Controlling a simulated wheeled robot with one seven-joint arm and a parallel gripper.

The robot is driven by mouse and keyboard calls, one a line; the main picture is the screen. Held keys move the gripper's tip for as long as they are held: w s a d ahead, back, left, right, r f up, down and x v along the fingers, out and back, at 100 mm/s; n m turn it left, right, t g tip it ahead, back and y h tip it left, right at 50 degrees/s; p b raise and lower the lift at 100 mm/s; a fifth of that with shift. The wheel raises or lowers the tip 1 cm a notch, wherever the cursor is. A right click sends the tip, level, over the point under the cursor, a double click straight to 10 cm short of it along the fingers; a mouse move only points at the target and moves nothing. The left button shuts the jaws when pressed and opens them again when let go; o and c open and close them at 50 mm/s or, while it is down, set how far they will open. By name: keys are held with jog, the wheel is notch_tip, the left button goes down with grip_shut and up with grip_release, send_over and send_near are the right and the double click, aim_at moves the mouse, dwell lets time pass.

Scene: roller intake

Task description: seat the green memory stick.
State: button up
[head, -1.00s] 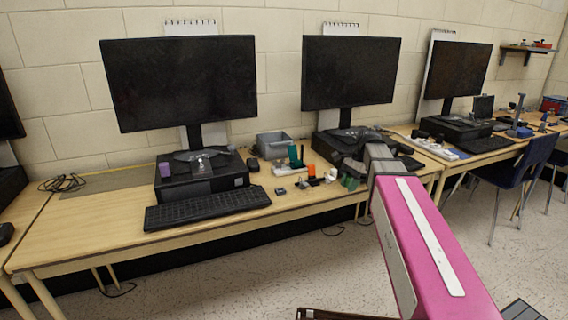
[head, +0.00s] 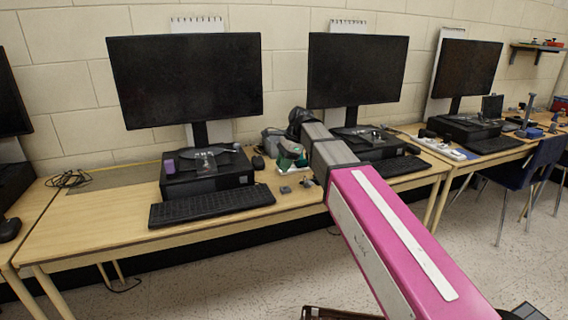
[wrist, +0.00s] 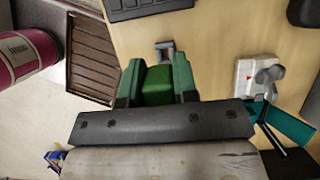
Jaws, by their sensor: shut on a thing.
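The green memory stick (wrist: 157,84) shows in the wrist view as a green block between the two green fingers of my gripper (wrist: 157,78). My gripper is shut on it, above the wooden table. A small grey piece with a square notch (wrist: 164,50) lies straight ahead of the stick; I cannot tell whether it is the stick's plug or a separate socket. In the head view my gripper (head: 291,160) is over the table to the right of the left computer, partly behind my arm, and the stick cannot be made out there.
A white block with a grey lever (wrist: 260,78) and a teal piece (wrist: 291,124) lie to the right in the wrist view. A black keyboard (head: 212,206) and a black computer (head: 206,178) stand left of my gripper. The table's left front is bare.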

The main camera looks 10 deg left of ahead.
jog(key=shift+f, duration=2.65)
jog(key=shift+f, duration=1.2)
jog(key=o, duration=0.6)
jog(key=shift+r, duration=0.1)
jog(key=shift+r, duration=1.4)
jog(key=o, duration=0.5)
jog(key=shift+o, duration=0.2)
